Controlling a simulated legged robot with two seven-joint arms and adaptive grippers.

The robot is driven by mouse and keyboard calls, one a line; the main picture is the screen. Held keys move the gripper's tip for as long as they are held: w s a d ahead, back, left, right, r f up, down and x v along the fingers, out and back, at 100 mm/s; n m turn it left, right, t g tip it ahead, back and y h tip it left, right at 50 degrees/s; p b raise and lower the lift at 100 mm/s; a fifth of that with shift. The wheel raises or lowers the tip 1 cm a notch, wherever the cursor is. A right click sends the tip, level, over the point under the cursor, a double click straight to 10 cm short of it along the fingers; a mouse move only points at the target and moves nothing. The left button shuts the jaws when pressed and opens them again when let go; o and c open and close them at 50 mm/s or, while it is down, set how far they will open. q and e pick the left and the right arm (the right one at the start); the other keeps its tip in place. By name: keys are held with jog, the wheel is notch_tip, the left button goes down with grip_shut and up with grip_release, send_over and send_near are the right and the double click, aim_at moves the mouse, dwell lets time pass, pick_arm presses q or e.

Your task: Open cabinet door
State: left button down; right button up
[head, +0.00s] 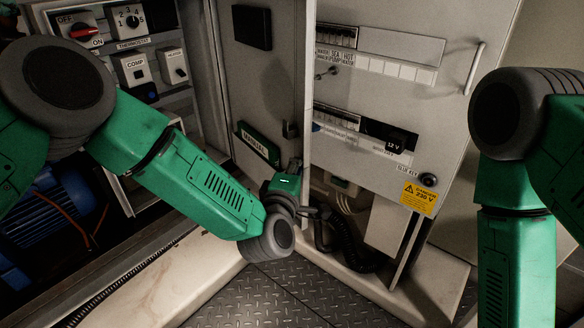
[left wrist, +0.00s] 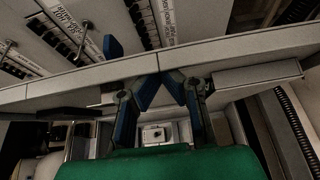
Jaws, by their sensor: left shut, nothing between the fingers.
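The grey cabinet door (head: 262,100) stands swung open in the middle of the head view. Its inner face carries a green manual holder and a dark box, and its free edge is turned toward me. My left gripper (head: 312,211) is low at that edge; the edge also runs across the left wrist view (left wrist: 80,77). In the left wrist view, the blue fingers of my left gripper (left wrist: 159,82) are shut and empty, tips together close against the edge. I cannot tell whether they touch it. My right arm hangs at the right; its gripper is out of view.
Right of the door is a panel (head: 420,100) with breakers, a bar handle (head: 475,68) and a yellow warning label (head: 418,199). At left are control switches (head: 130,21) and a blue motor (head: 55,215). Bare tread-plate floor (head: 275,295) lies in front.

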pick_arm(q)
jog(key=shift+w+d, duration=0.15)
jog(key=shift+w, duration=0.15)
pick_arm(e)
jog(key=shift+w+d, duration=0.2)
jog(key=shift+d, duration=0.05)
jog(key=shift+a+r, duration=0.1)
jog(key=shift+a, duration=0.05)
pick_arm(q)
jog(key=shift+d, duration=0.1)
pick_arm(e)
jog(key=shift+d, duration=0.2)
